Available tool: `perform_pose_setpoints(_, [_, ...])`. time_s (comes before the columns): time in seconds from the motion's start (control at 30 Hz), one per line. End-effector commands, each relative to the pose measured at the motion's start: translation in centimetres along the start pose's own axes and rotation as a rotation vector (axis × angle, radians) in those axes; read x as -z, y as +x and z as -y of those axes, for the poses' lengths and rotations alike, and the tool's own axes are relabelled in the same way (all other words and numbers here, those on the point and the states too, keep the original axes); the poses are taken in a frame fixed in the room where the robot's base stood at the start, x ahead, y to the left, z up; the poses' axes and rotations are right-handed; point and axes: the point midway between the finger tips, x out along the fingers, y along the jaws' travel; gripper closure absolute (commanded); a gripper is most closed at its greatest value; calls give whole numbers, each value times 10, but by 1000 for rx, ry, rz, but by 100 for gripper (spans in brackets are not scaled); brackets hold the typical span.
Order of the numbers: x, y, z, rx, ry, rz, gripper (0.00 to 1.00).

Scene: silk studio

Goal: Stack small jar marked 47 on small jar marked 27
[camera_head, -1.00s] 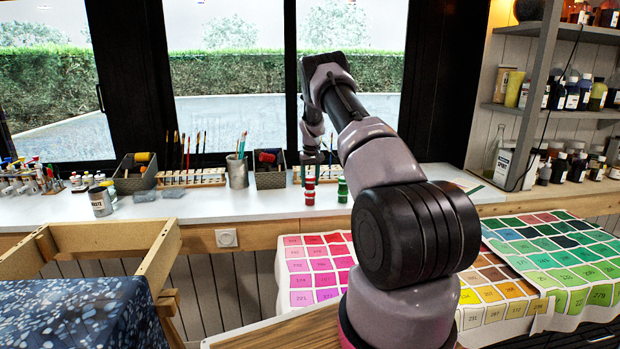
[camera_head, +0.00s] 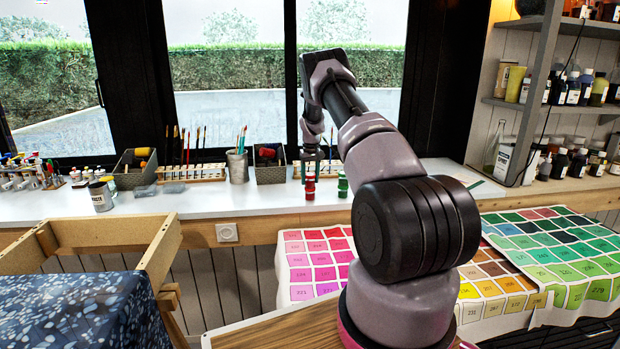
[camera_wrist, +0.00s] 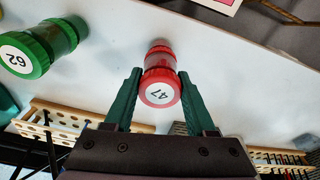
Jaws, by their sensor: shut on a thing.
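A small red jar with a white top label marked 47 (camera_wrist: 160,93) is between the green fingers of my gripper (camera_wrist: 158,98) in the wrist view. My gripper is shut on it. More red shows below it in the wrist view (camera_wrist: 159,48); I cannot tell whether this is its own base or another jar under it. In the head view a red column of two bands (camera_head: 309,190) stands at the counter, below my wrist. A green jar (camera_wrist: 40,50), whose label looks like 62, stands apart at the left. No label marked 27 is readable.
The white counter (camera_head: 210,205) has free room left of the jars. A brush cup (camera_head: 237,167), a dark box (camera_head: 270,170) and a brush rack (camera_head: 190,172) stand behind. A paint tin (camera_head: 101,196) is farther left.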

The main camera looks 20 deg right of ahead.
Motion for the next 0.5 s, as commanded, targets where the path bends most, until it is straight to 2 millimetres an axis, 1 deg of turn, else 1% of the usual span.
perform_pose_setpoints(0.03, [0, 0, 0, 0, 0, -1, 40])
perform_pose_setpoints(0.07, [0, 0, 0, 0, 0, -1, 29])
perform_pose_setpoints(0.1, [0, 0, 0, 0, 0, -1, 14])
perform_pose_setpoints(0.13, [0, 0, 0, 0, 0, -1, 9])
perform_pose_setpoints(0.4, [0, 0, 0, 0, 0, 0, 9])
perform_pose_setpoints(0.5, [0, -4, 0, 0, 0, -1, 9])
